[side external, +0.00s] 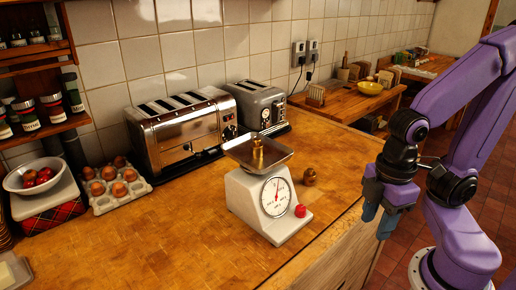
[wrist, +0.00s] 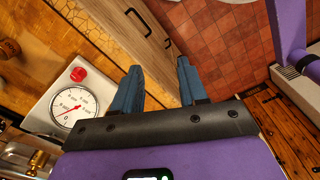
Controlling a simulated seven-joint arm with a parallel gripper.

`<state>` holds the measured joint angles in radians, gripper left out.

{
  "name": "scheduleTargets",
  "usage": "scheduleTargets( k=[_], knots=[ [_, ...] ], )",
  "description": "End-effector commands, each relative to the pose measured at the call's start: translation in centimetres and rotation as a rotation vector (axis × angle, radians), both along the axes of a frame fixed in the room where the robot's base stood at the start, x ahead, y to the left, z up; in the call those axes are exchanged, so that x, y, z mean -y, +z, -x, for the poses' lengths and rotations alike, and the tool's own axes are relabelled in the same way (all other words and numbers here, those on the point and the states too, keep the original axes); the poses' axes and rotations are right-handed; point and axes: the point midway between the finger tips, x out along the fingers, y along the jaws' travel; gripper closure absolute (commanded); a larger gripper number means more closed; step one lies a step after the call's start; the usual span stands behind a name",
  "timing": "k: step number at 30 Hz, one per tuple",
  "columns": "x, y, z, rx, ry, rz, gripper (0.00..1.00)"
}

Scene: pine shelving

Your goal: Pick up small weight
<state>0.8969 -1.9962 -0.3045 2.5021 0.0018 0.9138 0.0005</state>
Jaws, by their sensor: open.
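One brass weight (side external: 257,152) stands upright in the metal pan of the white scale (side external: 240,205). A second brass weight (side external: 309,177) stands on the wooden counter just right of the scale; it also shows at the left edge of the wrist view (wrist: 10,48). I cannot tell for sure which is the small one. My gripper (side external: 379,220) is open and empty, pointing down beyond the counter's right edge, apart from both weights. In the wrist view its two blue fingers (wrist: 159,68) are spread over the cabinet front and floor.
The scale has a dial and a red knob (side external: 300,211). A chrome toaster (side external: 185,130) and a grey toaster (side external: 260,106) stand behind it. An egg tray (side external: 115,187) and a fruit bowl (side external: 36,177) are at the left. The front counter (side external: 150,240) is clear.

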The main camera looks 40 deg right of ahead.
Motion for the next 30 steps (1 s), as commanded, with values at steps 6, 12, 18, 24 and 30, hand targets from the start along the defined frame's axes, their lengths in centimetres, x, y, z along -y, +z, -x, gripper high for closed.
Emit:
scheduleTargets(
  k=[6, 12, 18, 24, 30],
  knots=[
    [0.0, 0.0, 0.0, 0.0, 0.0, 0.0, 0.38],
    [0.0, 0.0, 0.0, 0.0, 0.0, 0.0, 0.38],
    [0.2, -0.1, -1.0, 0.026, 0.07, 0.044, 0.38],
    [0.7, 0.4, -6.4, 0.153, 0.434, 0.293, 0.38],
    [-0.5, 2.9, -13.6, 0.28, 0.862, 0.655, 0.38]
  ],
)
